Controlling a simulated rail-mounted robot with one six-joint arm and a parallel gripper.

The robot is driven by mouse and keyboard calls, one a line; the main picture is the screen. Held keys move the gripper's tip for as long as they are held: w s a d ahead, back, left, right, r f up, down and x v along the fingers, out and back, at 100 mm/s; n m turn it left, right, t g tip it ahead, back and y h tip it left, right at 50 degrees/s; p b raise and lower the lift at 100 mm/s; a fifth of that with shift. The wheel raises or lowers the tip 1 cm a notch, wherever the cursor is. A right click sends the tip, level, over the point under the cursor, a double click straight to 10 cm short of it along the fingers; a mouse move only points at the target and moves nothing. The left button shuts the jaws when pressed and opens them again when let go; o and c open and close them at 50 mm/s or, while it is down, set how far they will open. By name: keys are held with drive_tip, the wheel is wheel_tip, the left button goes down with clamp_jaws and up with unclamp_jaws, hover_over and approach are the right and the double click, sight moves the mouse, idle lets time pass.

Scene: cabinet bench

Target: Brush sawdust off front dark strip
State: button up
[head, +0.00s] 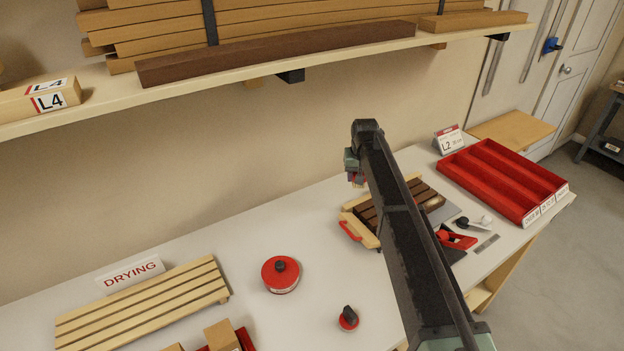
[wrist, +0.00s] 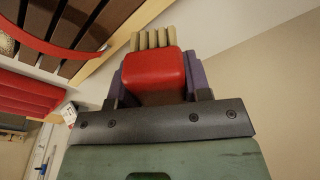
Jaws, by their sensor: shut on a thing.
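My gripper (wrist: 155,78) is shut on a red-handled brush (wrist: 153,68); its tan bristles show beyond the handle in the wrist view. In the head view my gripper (head: 355,172) is above the bench, over the back left part of a light wooden frame (head: 361,232) that holds dark strips (head: 425,190). My arm hides part of the strips and frame. The dark strips also show at upper left in the wrist view (wrist: 72,22), apart from the bristles.
A red compartment tray (head: 502,177) is at the right. A red clamp (head: 456,239) and small tools lie in front of the frame. A red round lidded tin (head: 281,274) and a slatted drying rack (head: 145,305) are left. A loaded shelf (head: 300,72) runs overhead.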

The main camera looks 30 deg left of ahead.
drive_tip(key=w+d+m, duration=0.3)
drive_tip(key=w+d, duration=0.1)
drive_tip(key=d, duration=0.6)
drive_tip(key=w+d+m, duration=0.2)
drive_tip(key=w+d, duration=0.3)
drive_tip(key=d, duration=0.6)
drive_tip(key=shift+d+m+h, duration=0.2)
drive_tip(key=shift+m+h, duration=0.2)
drive_tip(key=shift+f, duration=0.1)
